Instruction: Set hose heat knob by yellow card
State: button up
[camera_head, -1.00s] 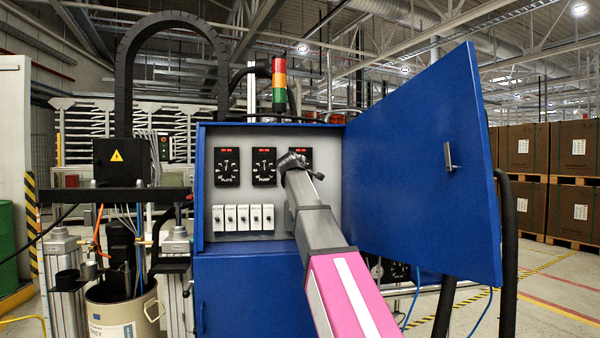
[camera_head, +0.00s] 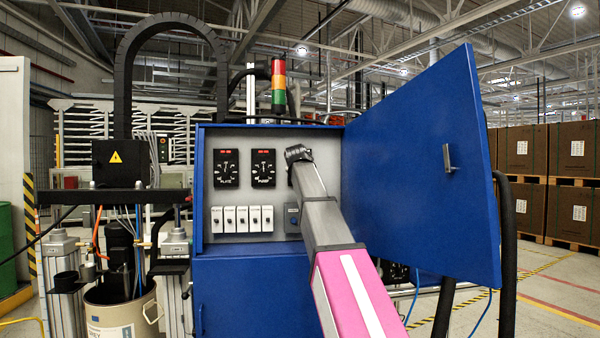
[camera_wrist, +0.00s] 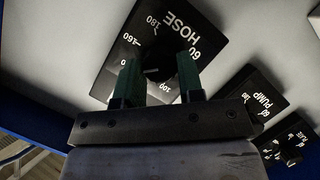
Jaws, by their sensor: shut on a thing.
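The black HOSE dial plate (camera_wrist: 205,35) shows upside down and tilted in the wrist view, with white scale numbers. My gripper (camera_wrist: 158,80) is shut on the dark hose heat knob (camera_wrist: 158,58), one green finger on each side. A short white mark shows on the knob; its exact reading on the scale is unclear. In the head view my gripper (camera_head: 299,155) is at the right of the dial row and hides the HOSE dial. I see no yellow card in either view.
The PLATE dial (camera_head: 226,168) and PUMP dial (camera_head: 263,168) sit left of my gripper. Several white switches (camera_head: 242,219) and a grey switch (camera_head: 292,217) are below. The open blue door (camera_head: 425,170) stands close to the right of my arm.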

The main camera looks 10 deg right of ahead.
jog(key=shift+f, duration=0.15)
jog(key=o, duration=0.9)
jog(key=v, duration=1.1)
